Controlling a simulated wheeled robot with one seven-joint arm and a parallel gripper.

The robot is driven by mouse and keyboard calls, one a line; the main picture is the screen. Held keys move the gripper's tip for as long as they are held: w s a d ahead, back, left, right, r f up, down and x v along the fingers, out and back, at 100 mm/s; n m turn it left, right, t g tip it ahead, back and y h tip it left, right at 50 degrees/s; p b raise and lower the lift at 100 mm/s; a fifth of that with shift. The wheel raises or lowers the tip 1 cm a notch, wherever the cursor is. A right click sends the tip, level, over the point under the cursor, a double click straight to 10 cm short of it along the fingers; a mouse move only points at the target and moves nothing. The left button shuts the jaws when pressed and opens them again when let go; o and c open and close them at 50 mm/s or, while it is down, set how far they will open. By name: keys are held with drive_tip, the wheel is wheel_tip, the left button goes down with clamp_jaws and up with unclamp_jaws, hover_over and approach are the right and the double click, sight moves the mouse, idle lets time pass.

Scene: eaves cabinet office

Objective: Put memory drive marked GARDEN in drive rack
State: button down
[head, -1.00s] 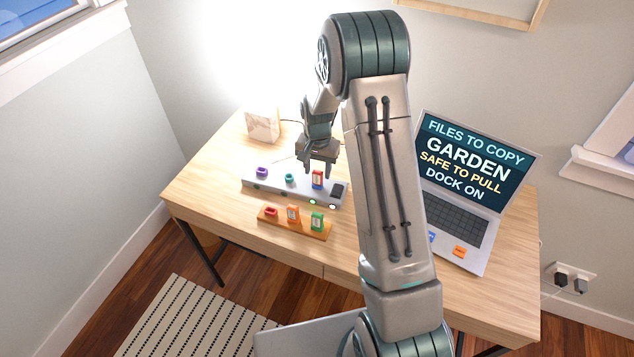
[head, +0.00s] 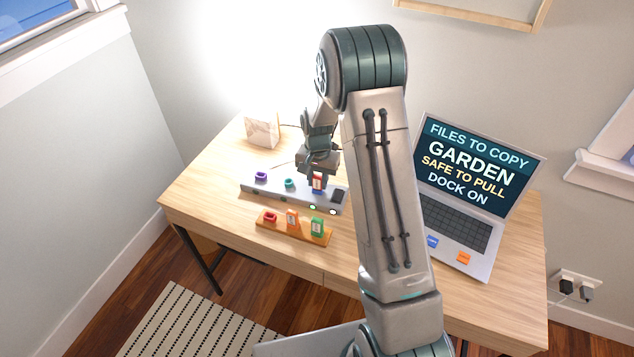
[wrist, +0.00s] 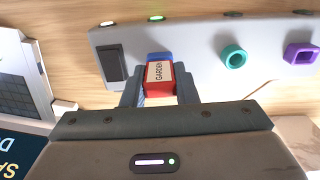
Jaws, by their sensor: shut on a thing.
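The memory drive marked GARDEN (wrist: 158,78) is red with a white label and stands at the grey dock (head: 262,191). It also shows in the head view (head: 317,183). A blue part shows at its dock end. My gripper (wrist: 160,90) is shut on the drive, one finger on each side; it also shows in the head view (head: 317,178). I cannot tell whether the drive is still seated in the dock. The wooden drive rack (head: 292,230) lies in front of the dock. It holds a red ring-shaped piece (head: 270,217), an orange drive (head: 292,221) and a green drive (head: 317,227).
The dock carries a purple ring (head: 261,176), a teal ring (head: 290,183) and a black block (wrist: 112,63). A laptop (head: 455,220) at right reads GARDEN, SAFE TO PULL, DOCK ON. A pale box (head: 262,132) stands behind. The desk's front left is clear.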

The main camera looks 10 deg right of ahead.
sight(318, 176)
drive_tip(key=shift+r, duration=0.3)
drive_tip(key=shift+r+p, duration=0.85)
drive_tip(key=shift+r, duration=0.75)
